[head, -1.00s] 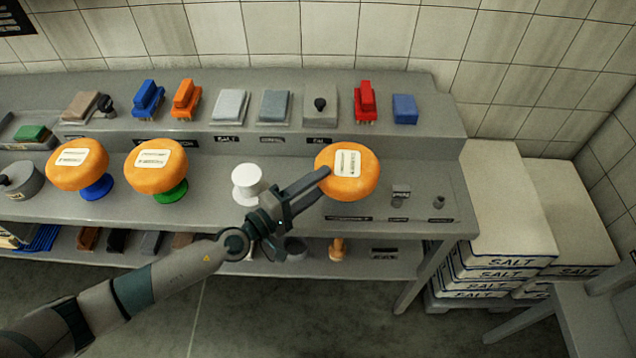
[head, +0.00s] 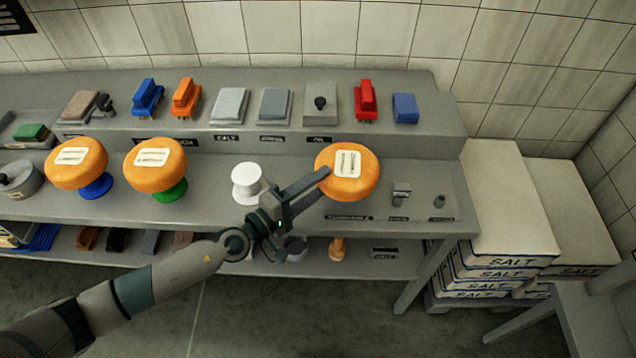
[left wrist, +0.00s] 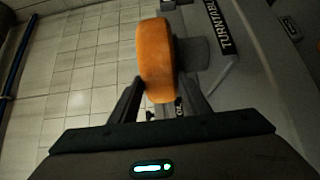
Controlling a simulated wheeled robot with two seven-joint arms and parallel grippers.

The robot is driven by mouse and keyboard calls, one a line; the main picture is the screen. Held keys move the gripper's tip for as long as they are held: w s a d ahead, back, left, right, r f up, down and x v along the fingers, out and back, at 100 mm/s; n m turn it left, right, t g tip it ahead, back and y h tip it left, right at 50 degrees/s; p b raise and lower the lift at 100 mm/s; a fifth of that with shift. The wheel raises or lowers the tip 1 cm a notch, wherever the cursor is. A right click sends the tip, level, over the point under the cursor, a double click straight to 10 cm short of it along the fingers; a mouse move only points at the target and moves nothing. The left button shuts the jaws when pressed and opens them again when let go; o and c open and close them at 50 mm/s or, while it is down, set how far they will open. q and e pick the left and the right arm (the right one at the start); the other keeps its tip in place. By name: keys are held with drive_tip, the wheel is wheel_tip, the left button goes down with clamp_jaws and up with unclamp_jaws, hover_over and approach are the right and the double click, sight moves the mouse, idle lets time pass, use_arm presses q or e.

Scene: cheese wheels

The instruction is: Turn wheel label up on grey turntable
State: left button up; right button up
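An orange cheese wheel (head: 367,184) is at the right of the bench, its pale label facing up toward the head camera. The left wrist view shows this wheel (left wrist: 156,60) edge-on between my fingers. My left gripper (head: 322,190) is shut on its left rim, one finger on the label side and one beneath. A grey disc, apparently the grey turntable (left wrist: 192,54), shows against the wheel's underside in the left wrist view. The wheel hides it in the head view, and I cannot tell whether they touch. My right gripper is not in view.
Two more label-up wheels stand on a blue turntable (head: 97,188) and a green turntable (head: 171,193) at left. A white turntable (head: 247,181) is empty beside my gripper. Brushes and blocks line the raised back shelf (head: 400,138).

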use_arm(q)
drive_tip(key=o, duration=0.5)
drive_tip(key=shift+r, duration=0.2)
drive_tip(key=shift+s+f, duration=0.1)
drive_tip(key=shift+f, duration=0.2)
drive_tip(key=shift+s+a, duration=0.35)
drive_tip(key=shift+a, duration=0.1)
drive_tip(key=b+v, duration=0.7)
drive_tip(key=v, duration=0.9)
drive_tip(key=shift+r, duration=0.2)
